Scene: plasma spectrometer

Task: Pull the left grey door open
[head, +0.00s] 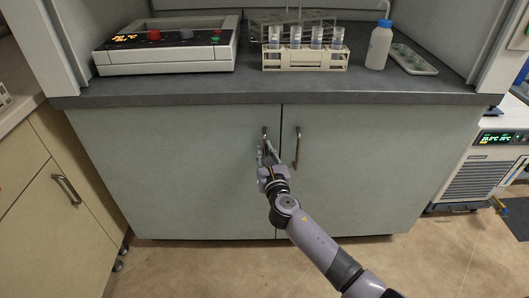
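The left grey door (170,165) is closed under the dark worktop, flush with the right grey door (360,165) along a narrow vertical seam. The left door's metal handle (265,133) is upright near that seam; its upper end shows and its lower part is hidden by my gripper. My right gripper (265,152) reaches up from the lower right, with its fingers at the lower part of this handle. The fingers are small and overlap the handle, so I cannot tell whether they are closed on it. My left gripper is out of view.
The right door's handle (297,147) is close beside my gripper. A beige cabinet (55,200) stands at the left and a white instrument (485,165) at the right. A tube rack (305,57) and a bottle (379,46) stand on the worktop. The floor before the doors is clear.

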